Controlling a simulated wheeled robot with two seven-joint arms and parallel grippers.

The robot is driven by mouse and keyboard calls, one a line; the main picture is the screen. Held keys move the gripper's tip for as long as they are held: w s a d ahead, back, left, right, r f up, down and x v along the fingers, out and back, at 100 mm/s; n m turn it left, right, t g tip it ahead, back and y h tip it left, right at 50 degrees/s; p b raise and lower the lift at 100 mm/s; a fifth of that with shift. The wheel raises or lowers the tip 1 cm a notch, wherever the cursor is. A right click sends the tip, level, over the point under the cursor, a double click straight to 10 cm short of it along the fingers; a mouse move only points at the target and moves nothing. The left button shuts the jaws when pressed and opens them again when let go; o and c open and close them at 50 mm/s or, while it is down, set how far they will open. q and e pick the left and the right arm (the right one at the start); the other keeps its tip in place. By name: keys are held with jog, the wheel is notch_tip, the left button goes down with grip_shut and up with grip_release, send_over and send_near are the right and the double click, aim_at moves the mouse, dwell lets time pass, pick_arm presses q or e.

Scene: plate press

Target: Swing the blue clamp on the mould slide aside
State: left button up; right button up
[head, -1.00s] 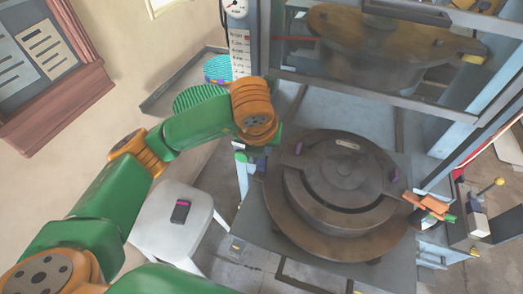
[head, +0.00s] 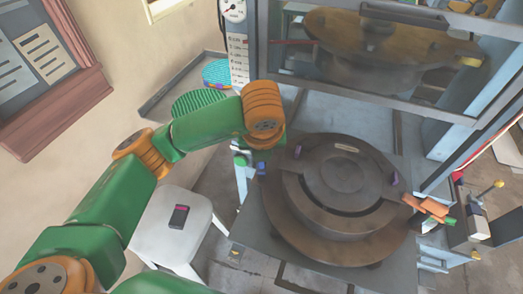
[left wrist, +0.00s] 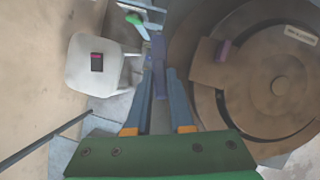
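The blue clamp is a narrow blue-violet bar (left wrist: 159,62) in the left wrist view, beside the left edge of the round brown mould (left wrist: 206,100). In the head view a small blue part of it (head: 261,166) shows at the mould slide's left edge, just below my wrist. My left gripper (left wrist: 160,78) has its two fingers apart, one on each side of the bar's near end. I see no clear contact with the bar. In the head view my left fingers are hidden behind my wrist. My right gripper is in neither current view.
The round mould (head: 345,195) sits on the slide under the press frame. An orange clamp (head: 425,207) is at its right. A green knob (left wrist: 136,20) is near the blue clamp. A white stool (head: 160,220) with a dark device (head: 179,216) stands to the left.

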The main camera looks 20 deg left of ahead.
pick_arm(q)
jog(key=o, duration=0.3)
jog(key=shift+r, duration=0.35)
jog(key=p+v, duration=0.1)
jog(key=v, duration=0.5)
jog(key=shift+s+r, duration=0.1)
jog(key=shift+s, duration=0.15)
